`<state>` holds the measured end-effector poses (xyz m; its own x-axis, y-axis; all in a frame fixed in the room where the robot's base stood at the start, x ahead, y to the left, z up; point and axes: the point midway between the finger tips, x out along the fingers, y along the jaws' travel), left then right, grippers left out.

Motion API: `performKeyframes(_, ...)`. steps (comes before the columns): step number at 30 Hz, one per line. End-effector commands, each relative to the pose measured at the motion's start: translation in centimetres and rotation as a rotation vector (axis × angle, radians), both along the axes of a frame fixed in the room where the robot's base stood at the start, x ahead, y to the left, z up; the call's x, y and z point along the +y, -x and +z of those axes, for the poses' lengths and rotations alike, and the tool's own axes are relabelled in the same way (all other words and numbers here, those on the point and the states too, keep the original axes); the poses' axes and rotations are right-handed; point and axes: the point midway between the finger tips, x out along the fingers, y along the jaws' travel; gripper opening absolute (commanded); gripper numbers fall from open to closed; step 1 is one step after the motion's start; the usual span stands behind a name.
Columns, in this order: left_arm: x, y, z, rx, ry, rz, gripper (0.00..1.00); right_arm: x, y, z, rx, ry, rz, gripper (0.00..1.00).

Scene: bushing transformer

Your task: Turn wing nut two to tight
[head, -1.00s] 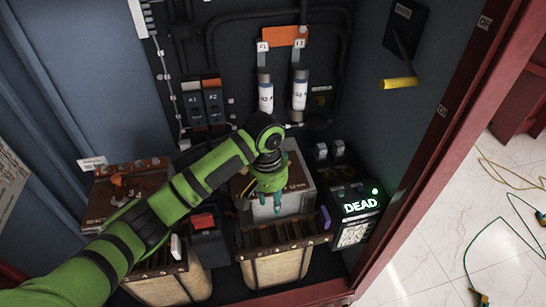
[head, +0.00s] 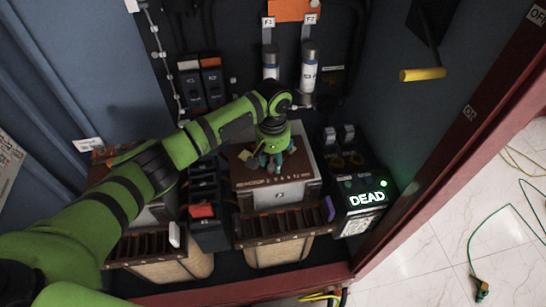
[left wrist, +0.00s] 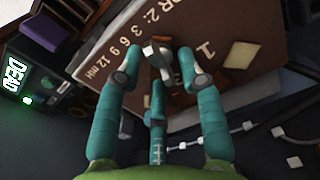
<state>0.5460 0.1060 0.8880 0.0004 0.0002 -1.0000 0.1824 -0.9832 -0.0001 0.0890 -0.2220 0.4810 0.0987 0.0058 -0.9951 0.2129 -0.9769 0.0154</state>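In the head view my left gripper (head: 273,161) points down over the brown top plate (head: 246,181) of a pale box. In the left wrist view my left gripper (left wrist: 160,68) has its teal fingers spread apart. A small grey metal piece that looks like a wing nut (left wrist: 157,53) shows between and just beyond the fingertips, near the plate (left wrist: 237,20). I cannot tell whether any finger touches it. The plate carries printed numbers and a large "1". The fingers hide part of the plate. My right gripper is not in view.
A black unit with a lit green "DEAD" sign (head: 367,199) stands right of the box. Fuse cylinders (head: 309,68) and dark switches (head: 212,82) are on the back panel. A yellow-handled lever (head: 423,74) is on the right wall.

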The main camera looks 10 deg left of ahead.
Motion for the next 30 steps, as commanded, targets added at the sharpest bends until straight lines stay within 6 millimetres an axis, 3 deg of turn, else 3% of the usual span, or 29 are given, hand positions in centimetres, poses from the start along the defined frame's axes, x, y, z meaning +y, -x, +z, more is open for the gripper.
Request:
performKeyframes(2, 0.0, 0.0, -0.1, 0.000, 0.000, 0.000, 0.39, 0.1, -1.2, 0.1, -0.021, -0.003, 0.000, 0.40)
performKeyframes(5, 0.0, 0.0, -0.1, 0.000, 0.000, -0.001, 0.39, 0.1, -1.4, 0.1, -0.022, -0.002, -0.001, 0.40)
performKeyframes(8, 0.0, 0.0, 0.0, 0.000, 0.000, 0.000, 0.07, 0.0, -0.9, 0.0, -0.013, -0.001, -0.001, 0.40)
performKeyframes(9, 0.0, 0.0, 0.0, 0.000, 0.000, 0.000, 0.00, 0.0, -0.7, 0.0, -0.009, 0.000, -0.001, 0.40)
performKeyframes(17, -0.1, 0.0, 0.0, 0.000, 0.001, -0.008, 0.00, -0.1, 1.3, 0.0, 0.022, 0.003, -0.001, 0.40)
performKeyframes(30, -0.2, 0.2, 0.3, 0.003, 0.002, -0.226, 0.00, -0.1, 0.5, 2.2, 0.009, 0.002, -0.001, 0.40)
